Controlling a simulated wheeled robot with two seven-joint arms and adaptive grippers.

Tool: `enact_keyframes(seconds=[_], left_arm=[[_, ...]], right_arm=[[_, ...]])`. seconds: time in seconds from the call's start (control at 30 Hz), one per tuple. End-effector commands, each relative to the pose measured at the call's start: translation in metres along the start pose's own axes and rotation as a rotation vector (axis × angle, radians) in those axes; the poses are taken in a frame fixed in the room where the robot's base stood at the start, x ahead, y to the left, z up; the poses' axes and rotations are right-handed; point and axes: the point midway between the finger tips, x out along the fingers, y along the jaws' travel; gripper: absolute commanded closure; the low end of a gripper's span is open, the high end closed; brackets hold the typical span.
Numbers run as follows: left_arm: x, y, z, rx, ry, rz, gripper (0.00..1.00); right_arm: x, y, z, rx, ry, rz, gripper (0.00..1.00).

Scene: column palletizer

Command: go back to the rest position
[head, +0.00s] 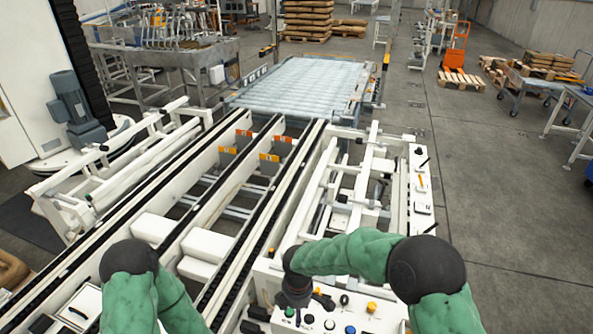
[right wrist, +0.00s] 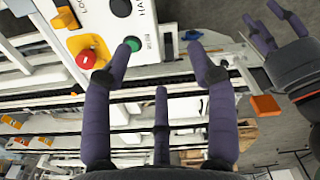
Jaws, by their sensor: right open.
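My right gripper (right wrist: 159,52) is open and empty in the right wrist view, its dark padded fingers spread apart. Beyond them is a white control panel (right wrist: 95,20) with a red button (right wrist: 86,59) and a green button (right wrist: 192,34). In the head view my right arm bends inward with its dark wrist (head: 294,287) over the panel (head: 375,308); the fingers are hard to make out there. My left arm's dark joint (head: 128,258) shows at lower left, its gripper out of that view. Dark fingers at the right of the wrist view (right wrist: 270,28) seem to be my left gripper's.
A white conveyor frame (head: 205,165) with dark chains runs away from me to a roller bed (head: 305,82). A grey motor (head: 76,108) stands left. Pallets (head: 462,79) and carts lie far right. The floor (head: 480,180) right of the conveyor is clear.

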Motion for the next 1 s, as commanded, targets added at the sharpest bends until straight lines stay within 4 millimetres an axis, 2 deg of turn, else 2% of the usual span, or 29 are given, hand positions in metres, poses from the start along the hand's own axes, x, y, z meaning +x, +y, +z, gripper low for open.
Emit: enact_keyframes(seconds=[0.37,0.57,0.67,0.8,1.0], left_arm=[[0.003,-0.001,-0.001,0.0,0.002,0.0,0.6],[0.006,-0.002,-0.001,0.0,0.002,0.0,0.6],[0.007,-0.003,-0.002,0.0,0.002,0.0,0.6],[0.011,-0.004,-0.002,0.0,0.002,0.0,0.6],[0.013,-0.005,-0.002,0.0,0.002,0.0,0.6]], right_arm=[[0.057,-0.03,0.013,0.311,0.118,-0.064,0.42],[0.098,-0.06,0.024,0.605,0.197,-0.121,0.42],[0.123,-0.083,0.033,0.833,0.242,-0.161,0.42],[0.157,-0.124,0.05,1.245,0.288,-0.218,0.42],[0.181,-0.17,0.072,1.698,0.296,-0.249,0.42]])
